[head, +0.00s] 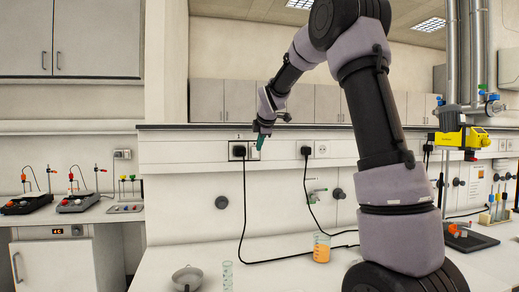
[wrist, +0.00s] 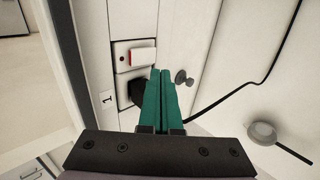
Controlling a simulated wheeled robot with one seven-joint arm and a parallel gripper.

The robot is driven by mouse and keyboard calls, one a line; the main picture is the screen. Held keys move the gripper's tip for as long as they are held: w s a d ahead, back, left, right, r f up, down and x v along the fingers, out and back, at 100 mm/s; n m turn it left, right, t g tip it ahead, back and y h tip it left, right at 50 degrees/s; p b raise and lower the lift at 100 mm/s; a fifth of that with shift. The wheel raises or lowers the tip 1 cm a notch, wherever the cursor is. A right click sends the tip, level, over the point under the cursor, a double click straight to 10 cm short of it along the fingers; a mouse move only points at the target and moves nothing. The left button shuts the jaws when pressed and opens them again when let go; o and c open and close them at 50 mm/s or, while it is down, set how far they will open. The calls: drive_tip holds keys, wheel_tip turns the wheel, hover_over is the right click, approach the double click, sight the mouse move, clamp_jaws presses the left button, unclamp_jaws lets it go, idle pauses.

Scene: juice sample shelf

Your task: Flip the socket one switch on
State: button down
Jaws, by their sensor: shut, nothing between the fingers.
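Socket one (wrist: 124,100) is on the wall panel, with a black plug (wrist: 137,93) in it and a label "1" (wrist: 106,99) beside it. Its switch (wrist: 143,56) is a white rocker with a red end at the left, in the wrist view. My gripper (wrist: 160,72) has green fingers, shut and empty. The fingertips appear close to the plug and just below the switch in the wrist view; whether they touch anything is unclear. In the head view, my gripper (head: 260,142) is just right of the plug in socket one (head: 239,151); the switch is not clear there.
Black cords hang to the bench. A beaker of orange liquid (head: 321,248), a glass cylinder (head: 227,276) and a bowl (head: 187,277) stand below on the bench.

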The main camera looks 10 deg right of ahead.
drive_tip(key=v, duration=0.8)
drive_tip(key=shift+s, duration=0.1)
